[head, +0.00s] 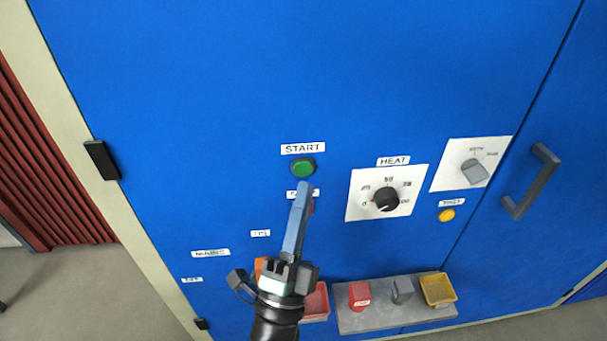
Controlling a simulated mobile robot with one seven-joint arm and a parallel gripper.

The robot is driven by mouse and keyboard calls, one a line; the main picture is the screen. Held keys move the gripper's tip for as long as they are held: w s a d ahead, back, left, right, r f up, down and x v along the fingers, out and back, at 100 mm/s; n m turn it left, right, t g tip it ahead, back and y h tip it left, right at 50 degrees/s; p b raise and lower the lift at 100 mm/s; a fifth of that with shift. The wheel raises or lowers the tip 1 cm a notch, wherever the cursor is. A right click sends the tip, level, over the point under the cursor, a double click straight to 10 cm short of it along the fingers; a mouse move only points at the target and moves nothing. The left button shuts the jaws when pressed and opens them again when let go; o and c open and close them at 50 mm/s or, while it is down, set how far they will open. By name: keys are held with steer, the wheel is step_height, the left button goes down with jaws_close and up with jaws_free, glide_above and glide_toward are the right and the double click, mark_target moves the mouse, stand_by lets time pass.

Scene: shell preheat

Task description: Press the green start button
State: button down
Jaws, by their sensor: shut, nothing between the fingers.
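The green start button (302,168) sits on the blue cabinet front (200,110), under a white label reading START (303,148). My gripper (303,186) is shut and empty, its long fingers pointing up the panel. The fingertips show just below the green button in the head view. I cannot tell how far they stand from the panel. The fingers and hand partly hide a second label and a red part (311,207) below the button.
Right of the button are a black HEAT dial (386,199), a grey selector knob (474,172), a yellow TEST button (446,215) and a door handle (531,182). A grey shelf (375,322) below carries a red block (359,295), a grey block (402,290) and a yellow tray (438,289).

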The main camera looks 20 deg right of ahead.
mark_target(305, 163)
steer(key=shift+w+d, duration=0.25)
steer(key=shift+w, duration=0.5)
steer(key=shift+w+b, duration=0.1)
steer(key=shift+b, duration=0.35)
stand_by(1.1)
steer(key=shift+w+d, duration=0.1)
steer(key=shift+w, duration=0.2)
steer(key=shift+w+d+b, duration=0.1)
steer(key=shift+w+b, duration=0.3)
steer(key=shift+b, duration=0.1)
stand_by(0.6)
steer(key=shift+s, duration=0.15)
steer(key=shift+s+a+p, duration=0.25)
steer(key=shift+s+p, duration=0.05)
steer(key=shift+s, duration=0.4)
